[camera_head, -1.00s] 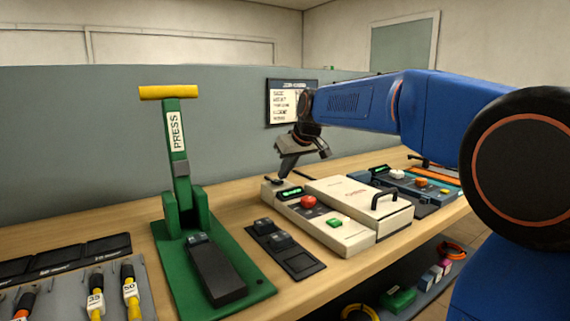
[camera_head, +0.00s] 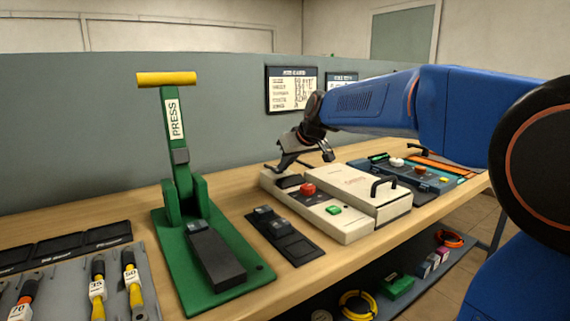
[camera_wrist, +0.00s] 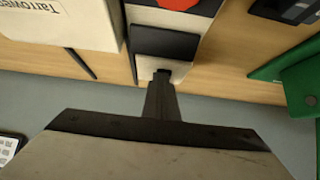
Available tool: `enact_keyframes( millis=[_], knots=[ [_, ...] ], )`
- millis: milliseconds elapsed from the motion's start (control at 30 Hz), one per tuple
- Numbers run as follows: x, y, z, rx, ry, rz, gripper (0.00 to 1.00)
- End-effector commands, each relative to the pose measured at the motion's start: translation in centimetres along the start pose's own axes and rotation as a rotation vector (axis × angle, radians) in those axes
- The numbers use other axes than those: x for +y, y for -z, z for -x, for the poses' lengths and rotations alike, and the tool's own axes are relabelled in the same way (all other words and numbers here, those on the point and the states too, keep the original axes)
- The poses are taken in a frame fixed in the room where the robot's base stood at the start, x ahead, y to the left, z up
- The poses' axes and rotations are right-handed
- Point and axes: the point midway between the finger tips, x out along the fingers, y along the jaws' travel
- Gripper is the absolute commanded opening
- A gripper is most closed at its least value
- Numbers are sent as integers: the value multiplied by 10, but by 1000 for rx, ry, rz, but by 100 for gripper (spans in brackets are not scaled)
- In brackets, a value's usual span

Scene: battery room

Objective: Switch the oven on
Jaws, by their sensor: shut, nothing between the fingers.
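The oven (camera_head: 350,229) is a beige box on the bench, with a shut lid and a black handle. It has a red button (camera_head: 308,188), a green button (camera_head: 333,210) and a dark display panel (camera_head: 289,182). The panel also shows blank in the wrist view (camera_wrist: 165,42). My gripper (camera_head: 280,169) is shut and empty at the oven's back left end, behind the panel. In the wrist view its fingertips (camera_wrist: 161,80) meet a small black part at the oven's back edge; I cannot tell if they press it. The fingertips partly hide that part.
A green press (camera_head: 215,255) with a yellow-topped lever stands to the left. A black tray (camera_head: 285,239) lies between press and oven. A blue-grey device (camera_head: 420,180) stands to the right. A grey partition (camera_head: 80,140) rises behind the bench, carrying notices (camera_head: 291,89).

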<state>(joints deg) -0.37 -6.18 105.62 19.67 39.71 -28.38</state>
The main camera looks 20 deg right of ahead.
Motion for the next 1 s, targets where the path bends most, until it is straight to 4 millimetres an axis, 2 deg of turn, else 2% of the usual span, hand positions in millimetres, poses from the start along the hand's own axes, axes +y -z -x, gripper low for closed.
enact_keyframes(
  millis=[433, 833, 1000],
  knots=[
    [0, 10, 10, 0, 0, 0, 0],
    [0, 12, 12, -1, 0, 0, 0],
    [-1, 22, 23, 2, -1, 1, 0]
  ],
)
